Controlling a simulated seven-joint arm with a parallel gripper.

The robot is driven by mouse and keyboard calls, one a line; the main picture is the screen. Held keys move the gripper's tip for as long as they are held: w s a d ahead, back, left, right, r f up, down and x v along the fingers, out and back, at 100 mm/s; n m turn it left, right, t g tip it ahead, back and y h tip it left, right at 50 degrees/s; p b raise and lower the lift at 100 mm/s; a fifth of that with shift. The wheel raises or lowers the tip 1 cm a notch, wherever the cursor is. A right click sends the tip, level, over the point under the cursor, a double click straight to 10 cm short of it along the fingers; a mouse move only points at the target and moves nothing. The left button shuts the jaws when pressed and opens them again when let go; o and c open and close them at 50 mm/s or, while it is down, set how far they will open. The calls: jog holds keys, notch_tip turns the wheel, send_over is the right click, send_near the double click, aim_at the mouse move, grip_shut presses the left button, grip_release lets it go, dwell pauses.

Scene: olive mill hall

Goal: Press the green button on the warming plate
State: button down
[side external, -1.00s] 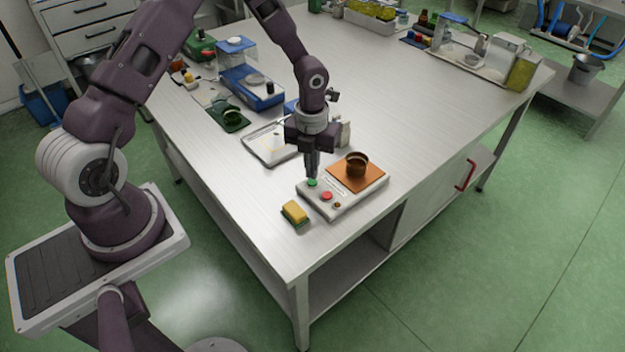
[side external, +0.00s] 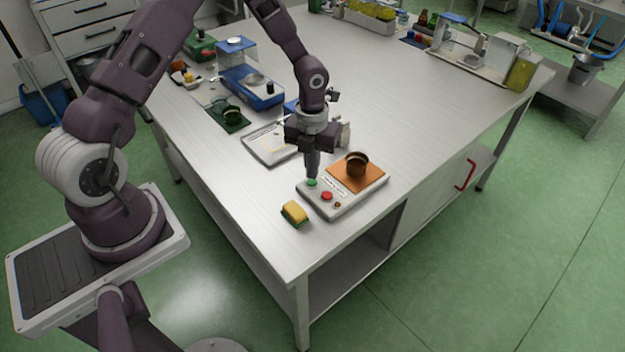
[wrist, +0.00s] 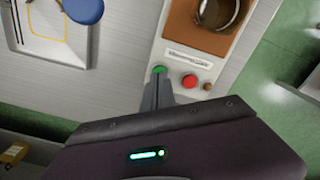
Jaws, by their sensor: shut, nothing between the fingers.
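The warming plate (side external: 345,203) is a pale box near the table's front corner, with an orange-brown top (side external: 371,183) that holds a brown cup (side external: 357,165). On its panel are a green button (side external: 312,183), a red button (side external: 327,196) and a small brown knob (side external: 337,205). My gripper (side external: 312,177) is shut and empty, pointing down with its tips at the green button. In the wrist view the fingertips (wrist: 159,76) overlap the lower part of the green button (wrist: 160,69). Whether they touch it or press it down, I cannot tell.
A yellow and green sponge (side external: 295,213) lies left of the plate, near the table edge. A white tray (side external: 262,150) and a blue scale (side external: 262,100) stand farther back. The table's middle right is clear.

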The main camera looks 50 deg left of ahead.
jog(key=shift+f, duration=0.9)
notch_tip(320, 180, up, 6)
jog(key=shift+r, duration=0.1)
dwell(0.5)
dwell(1.1)
